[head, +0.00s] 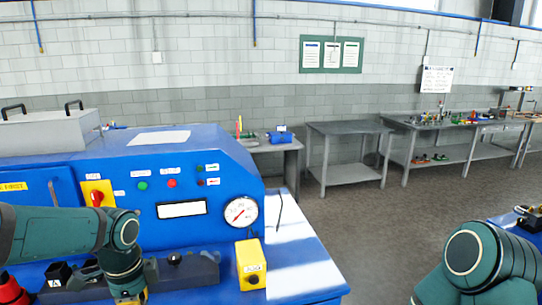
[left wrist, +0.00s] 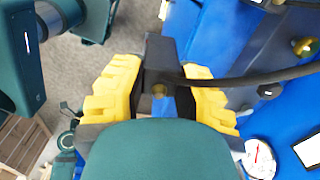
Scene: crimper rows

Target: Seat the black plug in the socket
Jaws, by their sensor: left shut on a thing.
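My left gripper (head: 130,297) is low in the head view, over the front of the blue bench, its fingertips cut off by the bottom edge. In the left wrist view its yellow-padded fingers (left wrist: 162,92) stand on both sides of the black plug (left wrist: 160,60) and hold it. A black cable (left wrist: 255,76) runs from the plug to the right. My right gripper is out of view.
A dark block (head: 185,268) with a knob lies between the gripper and the yellow box. A blue console (head: 150,165) with a gauge (head: 241,212) rises behind. A red knob (head: 10,290) and black parts (head: 57,273) are at the left. The blue bench top (head: 300,262) is clear at the right.

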